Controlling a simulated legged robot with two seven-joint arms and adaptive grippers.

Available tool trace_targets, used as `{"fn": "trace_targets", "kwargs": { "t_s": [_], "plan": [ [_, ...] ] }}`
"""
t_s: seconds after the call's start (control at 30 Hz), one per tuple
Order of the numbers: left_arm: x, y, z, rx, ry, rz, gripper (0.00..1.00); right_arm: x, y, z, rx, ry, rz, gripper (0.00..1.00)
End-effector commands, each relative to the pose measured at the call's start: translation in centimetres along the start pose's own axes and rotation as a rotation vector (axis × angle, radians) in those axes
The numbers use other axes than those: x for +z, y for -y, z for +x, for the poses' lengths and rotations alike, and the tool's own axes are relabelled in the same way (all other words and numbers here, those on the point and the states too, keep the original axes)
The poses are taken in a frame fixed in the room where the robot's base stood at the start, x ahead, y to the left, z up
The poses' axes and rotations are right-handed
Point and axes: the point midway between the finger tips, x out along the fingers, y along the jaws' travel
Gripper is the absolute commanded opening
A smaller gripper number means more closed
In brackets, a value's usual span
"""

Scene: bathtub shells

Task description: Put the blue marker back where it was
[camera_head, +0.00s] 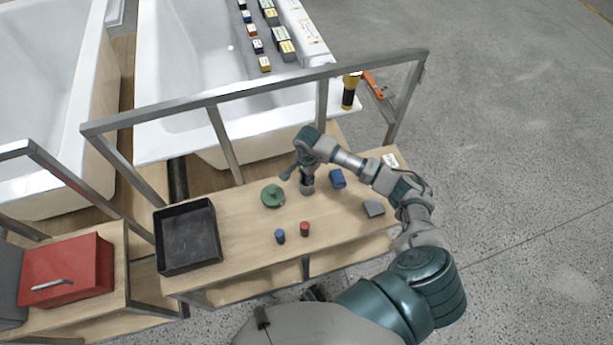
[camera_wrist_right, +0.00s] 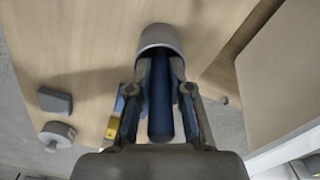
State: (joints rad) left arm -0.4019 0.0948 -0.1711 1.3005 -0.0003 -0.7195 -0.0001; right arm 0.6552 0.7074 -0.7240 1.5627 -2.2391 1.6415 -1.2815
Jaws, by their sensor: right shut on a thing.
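My right gripper (camera_head: 306,172) is over the wooden bench, pointing down at a small grey cup (camera_head: 308,188). In the right wrist view my right gripper (camera_wrist_right: 160,100) is shut on a dark blue marker (camera_wrist_right: 160,115), which lies lengthwise between the fingers. The marker's far end reaches into the mouth of the grey cup (camera_wrist_right: 158,37); how deep it sits is hidden. In the head view the arm and fingers hide the marker. My left gripper is not in view.
On the bench are a black tray (camera_head: 160,240), a green disc (camera_head: 272,196), small blue (camera_head: 279,236) and red (camera_head: 304,229) cylinders, a blue block (camera_head: 337,178) and a grey block (camera_head: 374,208). A metal rail (camera_head: 255,92) runs behind, before white bathtubs (camera_head: 160,60).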

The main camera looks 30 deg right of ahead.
Motion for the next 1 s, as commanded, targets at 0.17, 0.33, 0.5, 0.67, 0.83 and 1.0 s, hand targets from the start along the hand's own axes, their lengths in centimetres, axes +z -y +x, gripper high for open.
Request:
{"fn": "trace_targets", "kwargs": {
  "t_s": [0.17, 0.33, 0.5, 0.67, 0.83, 1.0],
  "plan": [
    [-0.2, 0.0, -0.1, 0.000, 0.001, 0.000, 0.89, 0.0, 0.0, 0.1, 0.000, -0.001, 0.000, 0.32],
    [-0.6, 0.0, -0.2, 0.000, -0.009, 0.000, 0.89, 0.0, 0.0, 0.1, 0.001, 0.000, 0.000, 0.45],
    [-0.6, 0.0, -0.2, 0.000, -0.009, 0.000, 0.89, 0.0, 0.0, 0.1, 0.000, 0.000, -0.001, 0.45],
    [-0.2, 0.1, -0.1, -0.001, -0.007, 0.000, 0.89, -0.1, 0.1, -1.1, -0.003, -0.002, -0.001, 0.45],
    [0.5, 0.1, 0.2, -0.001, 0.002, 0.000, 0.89, -0.1, 0.1, -4.7, -0.005, -0.004, -0.002, 0.45],
    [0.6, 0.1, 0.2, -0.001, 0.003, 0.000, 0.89, -0.1, 0.1, -8.6, -0.005, -0.003, -0.001, 0.45]
  ]
}}
